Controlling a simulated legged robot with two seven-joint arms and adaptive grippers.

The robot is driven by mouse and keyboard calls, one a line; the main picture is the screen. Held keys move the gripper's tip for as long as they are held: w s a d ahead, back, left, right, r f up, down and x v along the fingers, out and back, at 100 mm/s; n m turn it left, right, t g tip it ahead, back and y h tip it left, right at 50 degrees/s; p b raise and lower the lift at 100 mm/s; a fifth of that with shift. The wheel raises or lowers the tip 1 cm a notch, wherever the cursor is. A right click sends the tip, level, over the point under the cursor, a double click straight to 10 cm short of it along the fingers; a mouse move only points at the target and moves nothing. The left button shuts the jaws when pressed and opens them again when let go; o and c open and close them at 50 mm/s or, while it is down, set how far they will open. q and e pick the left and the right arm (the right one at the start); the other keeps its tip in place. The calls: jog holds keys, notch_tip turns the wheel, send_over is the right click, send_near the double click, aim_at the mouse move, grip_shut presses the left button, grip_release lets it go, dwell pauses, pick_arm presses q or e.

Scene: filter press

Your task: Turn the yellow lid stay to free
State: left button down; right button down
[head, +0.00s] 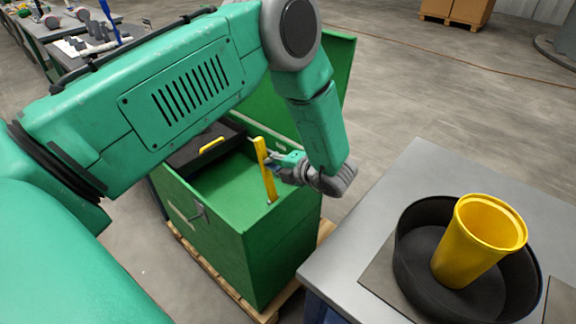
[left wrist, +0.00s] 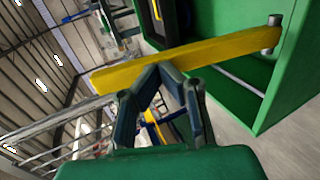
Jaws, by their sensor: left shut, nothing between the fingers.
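The yellow lid stay (head: 264,170) stands steeply up from the rim of a green box (head: 270,255), its lower end at the near right side. In the left wrist view the stay (left wrist: 215,48) runs across the picture to a grey pin (left wrist: 270,42) on the green wall. My left gripper (head: 275,161) is shut and empty, right beside the stay. Its fingertips (left wrist: 158,70) meet at the stay's edge in the wrist view; I cannot tell if they touch it. The green lid (head: 343,75) is open, partly hidden behind my arm. My right gripper is not in view.
The box has a dark tray with a yellow handle (head: 211,145) inside and stands on a wooden pallet (head: 285,297). At right, a grey table (head: 425,180) bears a black round pan (head: 405,250) with a yellow cup (head: 475,240).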

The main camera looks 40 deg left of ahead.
aim_at(259, 159)
pick_arm(q)
jog(key=shift+x, duration=1.1)
jog(key=shift+a+f, duration=0.15)
jog(key=shift+a, duration=0.1)
jog(key=shift+d, duration=0.15)
jog(key=shift+a+h+p, duration=0.65)
jog(key=shift+a+h, duration=0.25)
jog(key=shift+a, duration=0.35)
jog(key=w+a+f+h+b, duration=0.1)
jog(key=a+f+h+b, duration=0.1)
jog(key=a+f+h, duration=0.5)
notch_tip(259, 159, down, 4)
jog(key=shift+a+r+g+h+b, duration=0.15)
jog(key=shift+a+g+h+b, duration=0.2)
jog(key=shift+a, duration=0.55)
